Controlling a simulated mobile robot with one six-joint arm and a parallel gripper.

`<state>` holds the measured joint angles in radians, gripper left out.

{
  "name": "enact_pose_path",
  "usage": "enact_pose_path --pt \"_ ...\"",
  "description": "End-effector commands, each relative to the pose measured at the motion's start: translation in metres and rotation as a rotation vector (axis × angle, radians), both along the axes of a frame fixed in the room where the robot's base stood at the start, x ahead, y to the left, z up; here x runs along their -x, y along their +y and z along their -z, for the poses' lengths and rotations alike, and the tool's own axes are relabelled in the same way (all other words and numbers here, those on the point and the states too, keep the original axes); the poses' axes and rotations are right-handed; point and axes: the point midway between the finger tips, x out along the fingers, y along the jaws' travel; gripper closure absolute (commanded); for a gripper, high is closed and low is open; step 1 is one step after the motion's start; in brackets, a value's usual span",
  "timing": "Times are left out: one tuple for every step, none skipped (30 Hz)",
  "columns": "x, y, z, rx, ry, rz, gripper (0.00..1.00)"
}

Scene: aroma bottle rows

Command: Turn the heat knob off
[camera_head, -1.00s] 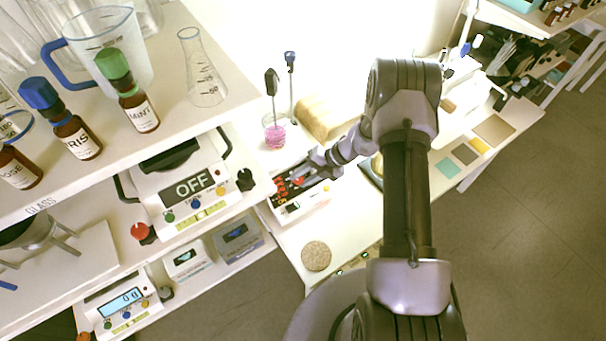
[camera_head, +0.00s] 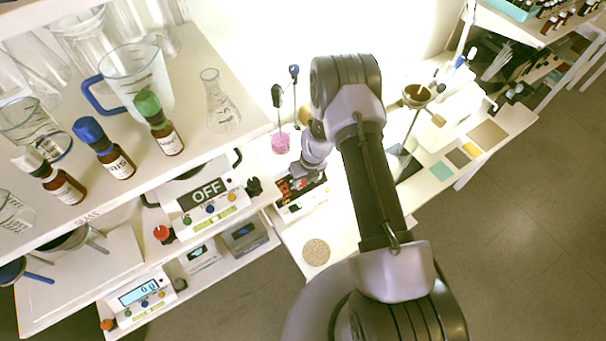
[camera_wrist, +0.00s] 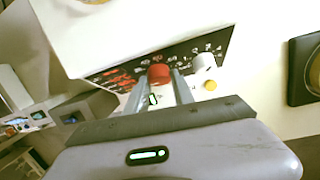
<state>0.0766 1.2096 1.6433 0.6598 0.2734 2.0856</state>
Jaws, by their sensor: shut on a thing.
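The hot plate device (camera_head: 292,211) stands on the bench, with a dark front panel (camera_wrist: 190,52) carrying red markings and a dial scale. A red knob (camera_wrist: 159,73) sits on this panel in the wrist view. My gripper (camera_wrist: 160,85) has one finger on each side of the red knob and is shut on it. A white knob (camera_wrist: 204,62) sits to the right of it, with a yellow button (camera_wrist: 210,85) below. In the head view my gripper (camera_head: 298,172) is at the device's panel and hides the knobs. The knob's pointer cannot be made out.
A beaker with pink liquid (camera_head: 280,142) stands behind the device. A funnel on a stand (camera_head: 417,95) is to the right. A round cork mat (camera_head: 316,252) lies in front.

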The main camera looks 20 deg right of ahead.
Motion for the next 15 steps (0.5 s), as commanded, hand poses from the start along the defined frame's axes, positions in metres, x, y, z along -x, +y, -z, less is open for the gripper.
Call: enact_pose_path --pt "0.0019 0.0011 -0.0052 0.016 -0.001 -0.016 1.0" --pt "0.002 0.001 -0.0049 0.027 -0.005 -0.026 1.0" --pt "0.002 0.0013 -0.0047 0.04 -0.009 -0.037 1.0" --pt "0.0021 0.0015 -0.0043 0.05 -0.012 -0.046 1.0" --pt "0.0025 0.0017 -0.0038 0.057 -0.014 -0.053 1.0" --pt "0.0022 0.0015 -0.0033 0.068 -0.018 -0.061 1.0" --pt "0.0021 0.0015 -0.0031 0.074 -0.02 -0.067 1.0" --pt "0.0021 0.0015 -0.0027 0.08 -0.022 -0.071 1.0" --pt "0.002 0.0015 -0.0021 0.087 -0.025 -0.078 1.0" --pt "0.002 0.0014 -0.0016 0.092 -0.027 -0.082 1.0" --pt "0.002 0.0016 -0.0012 0.095 -0.027 -0.084 1.0" --pt "0.0021 0.0016 -0.0008 0.1 -0.029 -0.089 1.0" --pt "0.0021 0.0017 -0.0005 0.102 -0.029 -0.091 1.0" --pt "0.002 0.0017 -0.0002 0.104 -0.03 -0.092 1.0" --pt "0.002 0.0016 0.0001 0.106 -0.032 -0.094 1.0"
